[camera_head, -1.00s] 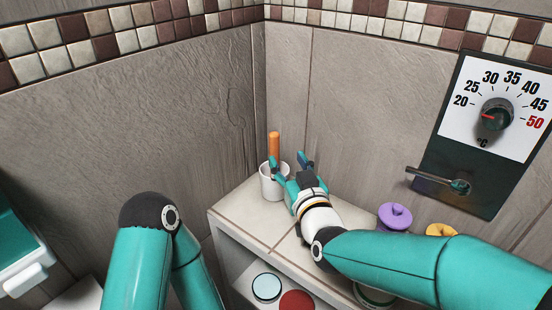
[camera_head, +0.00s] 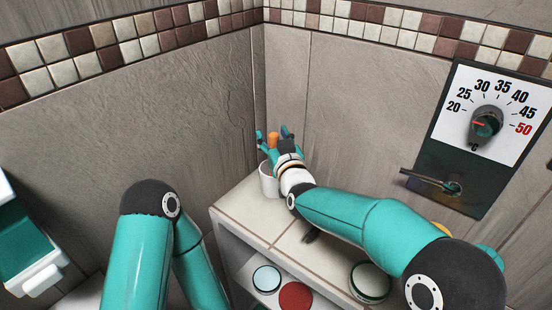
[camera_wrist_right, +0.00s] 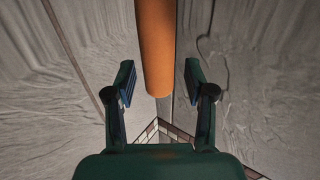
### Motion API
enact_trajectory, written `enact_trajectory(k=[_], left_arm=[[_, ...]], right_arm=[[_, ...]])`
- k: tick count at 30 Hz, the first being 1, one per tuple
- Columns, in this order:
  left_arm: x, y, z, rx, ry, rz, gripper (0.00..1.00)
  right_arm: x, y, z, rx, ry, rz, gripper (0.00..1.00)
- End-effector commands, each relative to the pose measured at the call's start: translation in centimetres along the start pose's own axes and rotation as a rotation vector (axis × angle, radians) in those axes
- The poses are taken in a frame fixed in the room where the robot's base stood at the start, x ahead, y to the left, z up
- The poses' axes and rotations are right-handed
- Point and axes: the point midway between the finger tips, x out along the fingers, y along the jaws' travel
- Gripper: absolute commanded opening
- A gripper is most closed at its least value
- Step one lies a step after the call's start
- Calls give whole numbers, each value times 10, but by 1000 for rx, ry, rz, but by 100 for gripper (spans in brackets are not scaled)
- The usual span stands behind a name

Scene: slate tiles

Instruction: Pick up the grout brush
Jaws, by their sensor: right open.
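The grout brush shows as an orange handle (camera_head: 273,139) standing up from a white cup (camera_head: 268,181) on the tiled ledge; its lower part is hidden in the cup and behind my gripper. My right gripper (camera_head: 275,136) is open at the handle's upper part, with a finger on either side. In the right wrist view the orange handle (camera_wrist_right: 157,50) lies between the two open fingers (camera_wrist_right: 158,80), with gaps on both sides and no visible contact. My left arm shows at lower left, but its gripper is out of view.
Tiled walls meet in a corner close behind the cup. A thermostat panel (camera_head: 487,120) with a lever (camera_head: 430,181) is on the right wall. A round green-rimmed container (camera_head: 371,281) and a small dark item (camera_head: 311,236) are under my right arm. Round lids (camera_head: 296,296) lie on the lower shelf.

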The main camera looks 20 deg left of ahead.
Motion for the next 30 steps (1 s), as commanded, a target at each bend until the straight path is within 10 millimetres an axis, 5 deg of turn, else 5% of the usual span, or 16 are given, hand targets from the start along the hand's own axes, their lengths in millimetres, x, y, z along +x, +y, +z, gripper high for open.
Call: enact_trajectory(k=[6, 15, 30], left_arm=[[0, 0, 0, 0, 0, 0, 40], [0, 0, 0, 0, 0, 0, 40], [1, 0, 0, 0, 0, 0, 40]], right_arm=[[0, 0, 1, 0, 0, 0, 51], [0, 0, 0, 0, 0, 0, 1], [0, 1, -8, 0, 3, 2, 0]])
